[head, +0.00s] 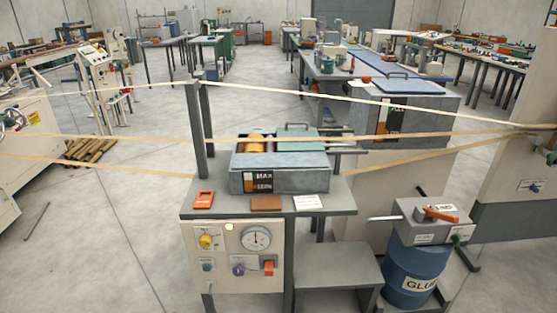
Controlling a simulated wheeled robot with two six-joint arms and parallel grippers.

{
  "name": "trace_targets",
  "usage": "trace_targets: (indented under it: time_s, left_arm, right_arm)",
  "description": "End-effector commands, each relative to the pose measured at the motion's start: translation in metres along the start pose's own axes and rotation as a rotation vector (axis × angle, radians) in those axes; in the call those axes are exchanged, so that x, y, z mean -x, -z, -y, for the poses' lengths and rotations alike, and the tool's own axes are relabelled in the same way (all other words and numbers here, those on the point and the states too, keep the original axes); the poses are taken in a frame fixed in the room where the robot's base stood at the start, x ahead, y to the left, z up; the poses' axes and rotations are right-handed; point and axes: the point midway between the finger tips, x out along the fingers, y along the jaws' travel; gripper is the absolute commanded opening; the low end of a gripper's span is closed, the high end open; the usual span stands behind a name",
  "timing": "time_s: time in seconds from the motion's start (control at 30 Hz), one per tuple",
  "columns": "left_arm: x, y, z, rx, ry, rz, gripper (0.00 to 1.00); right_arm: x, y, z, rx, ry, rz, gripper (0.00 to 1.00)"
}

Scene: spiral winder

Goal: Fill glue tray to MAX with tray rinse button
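The grey glue tray (305,181) sits on the metal stand in the middle of the head view. A yellow-orange roller and a green lidded part show at its top. Its front has a black gauge plate (264,182) marked MAX and MIN, beside an orange strip; I cannot tell the glue level. A cream control panel (222,284) below carries a dial (256,238), a yellow knob (207,241), a purple knob (238,270), a small blue-green control (207,265) and an orange switch (269,267). The labels are too small to tell which is tray rinse. Neither gripper is in view.
A blue glue drum (412,274) with a grey valve box (432,226) and orange lever stands at the right. A low grey step (338,264) is between it and the panel. Paper strips (100,166) stretch across at tray height.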

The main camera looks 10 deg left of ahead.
Motion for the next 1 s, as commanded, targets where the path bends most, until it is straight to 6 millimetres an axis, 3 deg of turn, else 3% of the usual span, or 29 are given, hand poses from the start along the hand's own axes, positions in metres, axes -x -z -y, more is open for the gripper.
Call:
trace_targets:
  time_s: [0.03, 0.1, 1.0]
  left_arm:
    - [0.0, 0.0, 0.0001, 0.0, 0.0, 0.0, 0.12]
    - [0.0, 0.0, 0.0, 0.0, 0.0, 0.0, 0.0]
    - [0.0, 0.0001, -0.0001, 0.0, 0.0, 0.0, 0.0]
  right_arm:
    - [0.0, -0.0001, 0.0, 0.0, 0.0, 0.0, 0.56]
    - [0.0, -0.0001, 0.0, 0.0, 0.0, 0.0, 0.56]
    - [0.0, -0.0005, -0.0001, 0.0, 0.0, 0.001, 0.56]
